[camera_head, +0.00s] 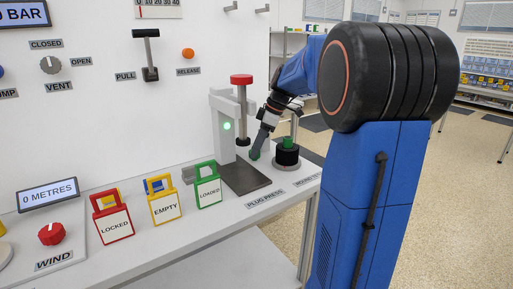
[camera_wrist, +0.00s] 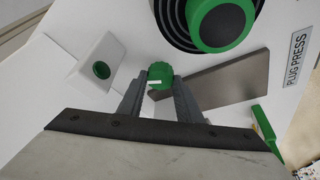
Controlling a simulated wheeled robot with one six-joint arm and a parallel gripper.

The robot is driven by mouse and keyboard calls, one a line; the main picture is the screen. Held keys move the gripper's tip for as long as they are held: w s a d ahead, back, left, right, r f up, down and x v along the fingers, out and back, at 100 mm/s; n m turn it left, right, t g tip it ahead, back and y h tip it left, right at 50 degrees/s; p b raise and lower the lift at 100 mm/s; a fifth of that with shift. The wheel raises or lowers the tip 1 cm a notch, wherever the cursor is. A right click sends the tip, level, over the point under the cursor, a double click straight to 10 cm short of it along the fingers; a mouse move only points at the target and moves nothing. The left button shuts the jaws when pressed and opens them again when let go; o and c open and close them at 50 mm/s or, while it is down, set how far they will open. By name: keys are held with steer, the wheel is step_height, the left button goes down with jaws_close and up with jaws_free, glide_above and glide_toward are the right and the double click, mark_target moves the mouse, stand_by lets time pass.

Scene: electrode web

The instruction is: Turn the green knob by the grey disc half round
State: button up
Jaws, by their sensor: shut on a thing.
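The green knob (camera_wrist: 160,75) is a small ribbed round with a white mark on its left edge. My gripper (camera_wrist: 160,82) is shut on it, with one grey finger on each side, in the wrist view. The disc carries a black stepped cylinder (camera_head: 286,156) with a green top. This cylinder also shows at the top of the wrist view (camera_wrist: 178,30), close to the knob.
The white press column (camera_head: 226,135) with a lit green lamp and red top stands left of my gripper. A steel plate (camera_head: 243,178) lies at its foot.

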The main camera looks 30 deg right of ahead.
steer(key=m+h, duration=0.1)
steer(key=m, duration=0.1)
steer(key=m+t, duration=0.1)
steer(key=m, duration=0.2)
steer(key=shift+s+a+m+h, duration=0.1)
steer(key=shift+a+m+h, duration=0.1)
steer(key=shift+m+h, duration=0.15)
steer(key=m+h, duration=0.1)
steer(key=m, duration=0.1)
steer(key=m+h, duration=0.1)
steer(key=m, duration=0.1)
steer(key=shift+a+m+t, duration=0.1)
steer(key=shift+m+t, duration=0.25)
steer(key=shift+t, duration=0.05)
steer(key=o, duration=1)
steer(key=shift+o, duration=0.2)
